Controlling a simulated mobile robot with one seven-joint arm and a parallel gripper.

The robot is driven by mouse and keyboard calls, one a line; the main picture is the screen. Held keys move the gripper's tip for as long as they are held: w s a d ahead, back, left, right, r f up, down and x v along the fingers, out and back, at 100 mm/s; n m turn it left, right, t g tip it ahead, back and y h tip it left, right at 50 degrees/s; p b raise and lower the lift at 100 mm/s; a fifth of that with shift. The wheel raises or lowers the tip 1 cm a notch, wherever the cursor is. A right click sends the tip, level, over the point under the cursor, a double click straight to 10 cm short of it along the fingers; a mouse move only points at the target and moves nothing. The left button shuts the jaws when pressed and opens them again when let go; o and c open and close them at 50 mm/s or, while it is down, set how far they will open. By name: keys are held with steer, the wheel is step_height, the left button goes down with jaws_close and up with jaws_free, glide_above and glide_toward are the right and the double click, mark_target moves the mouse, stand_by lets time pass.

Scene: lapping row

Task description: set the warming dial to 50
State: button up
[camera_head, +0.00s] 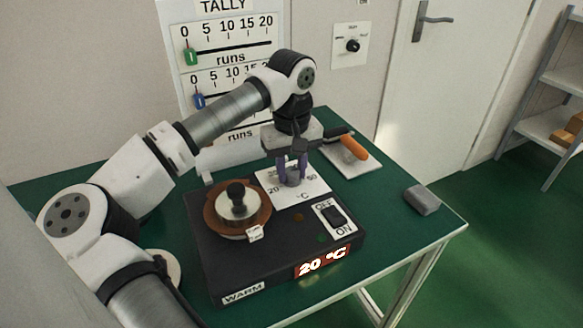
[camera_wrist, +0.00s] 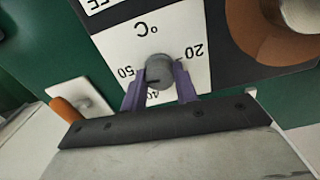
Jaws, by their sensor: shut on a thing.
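The warming dial is a grey round knob (camera_head: 293,179) on a white scale plate on top of the black warmer (camera_head: 225,270). In the wrist view the knob (camera_wrist: 160,70) sits between my gripper's purple fingertips (camera_wrist: 159,87), which are shut on its sides. In the head view my gripper (camera_head: 292,170) points straight down onto it. The scale plate (camera_wrist: 118,45) shows 20 and 50 on opposite sides of the knob; the 40 is partly covered. The knob's pointer direction is not clear. The red display (camera_head: 323,261) reads 20 °C.
A metal disc with a black knob (camera_head: 236,200) sits in a brown ring on the warmer's left. An OFF/ON switch (camera_head: 333,215) is at its right. An orange-handled tool (camera_head: 354,146) lies on a white board behind; a grey block (camera_head: 422,199) lies at the table's right edge.

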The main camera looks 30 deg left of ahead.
mark_target(292, 170)
steer(key=shift+m, duration=0.5)
steer(key=o, duration=1)
steer(key=shift+c, duration=0.2)
step_height(292, 170, up, 14)
steer(key=shift+p, duration=0.3)
